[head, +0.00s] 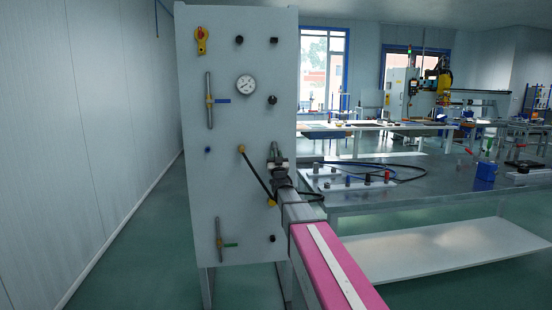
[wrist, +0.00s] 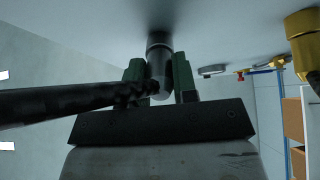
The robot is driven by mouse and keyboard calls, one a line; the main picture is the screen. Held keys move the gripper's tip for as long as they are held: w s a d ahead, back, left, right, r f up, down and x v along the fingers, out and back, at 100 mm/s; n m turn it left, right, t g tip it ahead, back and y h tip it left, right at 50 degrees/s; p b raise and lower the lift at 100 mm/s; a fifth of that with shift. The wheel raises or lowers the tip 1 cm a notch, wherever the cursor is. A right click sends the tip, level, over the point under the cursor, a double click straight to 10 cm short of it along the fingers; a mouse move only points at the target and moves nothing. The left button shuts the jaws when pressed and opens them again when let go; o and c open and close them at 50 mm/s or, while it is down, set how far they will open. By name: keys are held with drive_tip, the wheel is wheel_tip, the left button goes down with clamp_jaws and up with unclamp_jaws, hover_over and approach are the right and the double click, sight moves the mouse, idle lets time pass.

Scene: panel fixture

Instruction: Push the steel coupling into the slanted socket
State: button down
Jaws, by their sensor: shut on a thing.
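My gripper (head: 278,164) is up at the front of the grey panel, near its right edge. In the wrist view its two green fingers (wrist: 160,82) are shut on the steel coupling (wrist: 161,88), a grey cylinder. A darker collar (wrist: 159,42) lies in line beyond the coupling, against the panel face, and looks like the socket. The coupling's front end meets or overlaps this collar; I cannot tell how deep it sits. In the head view my gripper and arm hide most of the coupling and socket.
A black hose (wrist: 70,103) crosses left of the fingers to the coupling. The panel (head: 225,125) carries a gauge (head: 246,84), valve handles and knobs. A yellow fitting (wrist: 303,45) stands at right in the wrist view. A steel table (head: 440,195) stands to the right.

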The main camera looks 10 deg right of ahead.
drive_tip(key=shift+w, duration=0.1)
drive_tip(key=c, duration=0.8)
unclamp_jaws()
